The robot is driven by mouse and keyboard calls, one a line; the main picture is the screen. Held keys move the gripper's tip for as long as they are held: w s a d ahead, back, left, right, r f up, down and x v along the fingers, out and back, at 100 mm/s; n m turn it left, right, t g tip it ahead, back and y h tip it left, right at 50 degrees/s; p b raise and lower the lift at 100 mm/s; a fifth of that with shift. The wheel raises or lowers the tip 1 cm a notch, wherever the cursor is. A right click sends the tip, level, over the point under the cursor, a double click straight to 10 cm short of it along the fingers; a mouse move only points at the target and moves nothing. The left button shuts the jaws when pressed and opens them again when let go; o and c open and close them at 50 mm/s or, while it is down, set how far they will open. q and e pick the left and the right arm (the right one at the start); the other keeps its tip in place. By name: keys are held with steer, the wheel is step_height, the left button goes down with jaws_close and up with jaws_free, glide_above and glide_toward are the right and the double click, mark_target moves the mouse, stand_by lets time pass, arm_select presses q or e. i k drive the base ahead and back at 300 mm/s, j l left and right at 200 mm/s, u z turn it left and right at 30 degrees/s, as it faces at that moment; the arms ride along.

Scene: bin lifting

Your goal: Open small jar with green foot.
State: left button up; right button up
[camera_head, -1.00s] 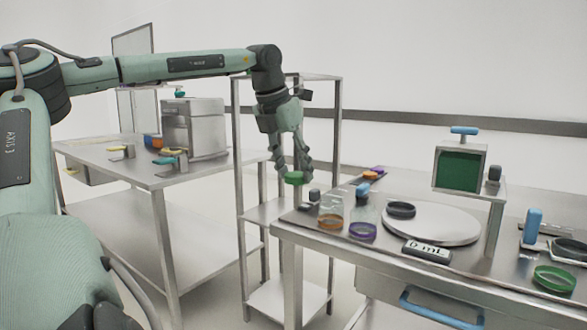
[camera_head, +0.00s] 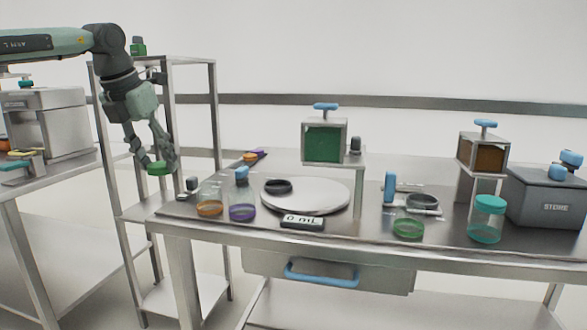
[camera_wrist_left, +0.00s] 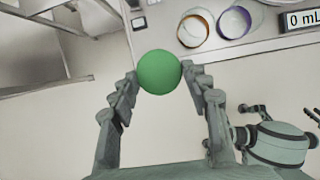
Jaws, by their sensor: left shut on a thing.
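A small open glass jar with a green foot (camera_head: 408,229) stands near the front edge of the right-hand table. No lid is on it. My left gripper (camera_head: 157,164) is shut on a round green lid (camera_head: 159,169), held in the air beyond the left end of that table, far left of the green-footed jar. In the left wrist view the green lid (camera_wrist_left: 158,72) sits between both fingertips. The green-footed jar does not show in that wrist view. My right gripper is not in view.
Jars with an orange foot (camera_head: 210,208) and a purple foot (camera_head: 242,212) stand at the table's left end. A round white plate (camera_head: 325,196) and a "0 mL" display (camera_head: 302,223) are beside them. A teal-lidded jar (camera_head: 488,228) and a grey box (camera_head: 545,200) stand right.

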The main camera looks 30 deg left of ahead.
mark_target(410, 214)
steer(key=u, duration=0.45)
steer(key=i+u, duration=0.1)
steer(key=u, duration=0.3)
steer(key=i+u, duration=0.1)
steer(key=u, duration=0.8)
steer(key=i+u, duration=0.1)
steer(key=u, duration=0.35)
steer(key=l+u, duration=0.1)
steer(key=u, duration=0.3)
steer(key=i+l, duration=0.1)
steer(key=z, duration=0.45)
steer(key=l+z, duration=0.1)
steer(key=z, duration=0.35)
steer(key=i+z, duration=0.1)
steer(key=z, duration=0.85)
steer(key=i+z, duration=0.1)
steer(key=z, duration=0.8)
steer(key=i+z, duration=0.1)
steer(key=z, duration=0.85)
